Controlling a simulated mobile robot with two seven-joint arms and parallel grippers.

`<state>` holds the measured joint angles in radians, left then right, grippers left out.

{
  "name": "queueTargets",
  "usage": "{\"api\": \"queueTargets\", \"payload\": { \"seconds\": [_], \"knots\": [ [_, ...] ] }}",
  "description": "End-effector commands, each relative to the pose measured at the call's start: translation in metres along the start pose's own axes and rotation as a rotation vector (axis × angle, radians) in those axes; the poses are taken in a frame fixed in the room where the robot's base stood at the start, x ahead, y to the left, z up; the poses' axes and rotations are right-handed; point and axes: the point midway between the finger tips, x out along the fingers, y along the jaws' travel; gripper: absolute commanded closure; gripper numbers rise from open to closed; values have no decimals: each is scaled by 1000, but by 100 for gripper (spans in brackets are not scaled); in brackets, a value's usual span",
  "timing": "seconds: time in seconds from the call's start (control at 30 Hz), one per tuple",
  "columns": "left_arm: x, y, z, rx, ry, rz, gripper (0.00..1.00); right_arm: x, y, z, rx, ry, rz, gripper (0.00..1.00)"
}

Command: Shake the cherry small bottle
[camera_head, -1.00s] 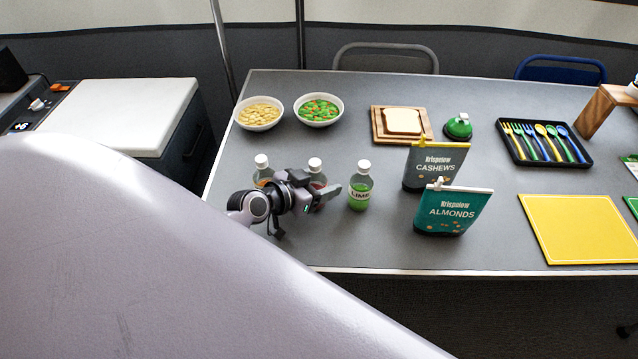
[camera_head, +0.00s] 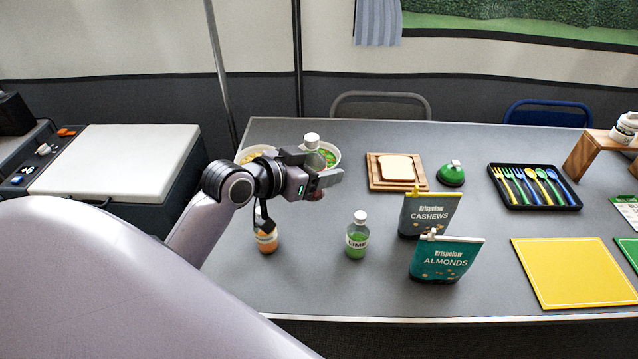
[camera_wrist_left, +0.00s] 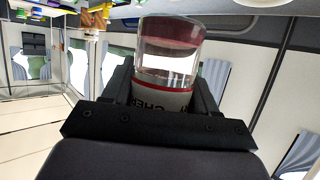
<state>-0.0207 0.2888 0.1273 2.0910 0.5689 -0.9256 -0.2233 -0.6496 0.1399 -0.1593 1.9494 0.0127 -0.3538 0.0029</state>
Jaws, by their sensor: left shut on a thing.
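My left gripper (camera_head: 318,172) is shut on the cherry small bottle (camera_head: 312,142) and holds it in the air above the table. In the head view the white cap and clear upper part show above the fingers, and most of the body is hidden by them. In the left wrist view the bottle (camera_wrist_left: 170,50) sits between the two fingers, with dark red liquid and a partly visible label. The right gripper is not in view.
An orange bottle (camera_head: 267,240) and the lime bottle (camera_head: 356,238) stand on the table (camera_head: 310,280) below. Cashews (camera_head: 428,213) and almonds (camera_head: 446,259) packages stand to the right. A bowl of green and orange pieces (camera_head: 332,157) is partly hidden behind my gripper.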

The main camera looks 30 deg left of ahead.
Motion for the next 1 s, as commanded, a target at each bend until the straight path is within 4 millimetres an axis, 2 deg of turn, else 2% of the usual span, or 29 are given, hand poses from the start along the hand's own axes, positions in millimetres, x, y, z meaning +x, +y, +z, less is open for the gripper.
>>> {"api": "queueTargets", "payload": {
  "seconds": [0.1, 0.37, 0.4, 0.47, 0.63, 0.83, 1.0],
  "knots": [
    [-2, 0, -6, 0, 1, 0, 67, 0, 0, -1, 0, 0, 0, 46],
    [-3, 0, -6, -1, 1, 0, 67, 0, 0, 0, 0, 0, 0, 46],
    [-3, 0, -6, -1, 1, 0, 55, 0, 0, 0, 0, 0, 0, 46],
    [-3, 0, -6, -1, 1, 0, 71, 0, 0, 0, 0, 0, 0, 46],
    [-4, 0, -11, 0, 2, 0, 71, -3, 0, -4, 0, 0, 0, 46],
    [-13, 0, -31, 1, 3, 0, 71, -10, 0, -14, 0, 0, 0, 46],
    [-18, 0, -44, 2, 3, 1, 71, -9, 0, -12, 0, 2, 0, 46]
  ]
}}
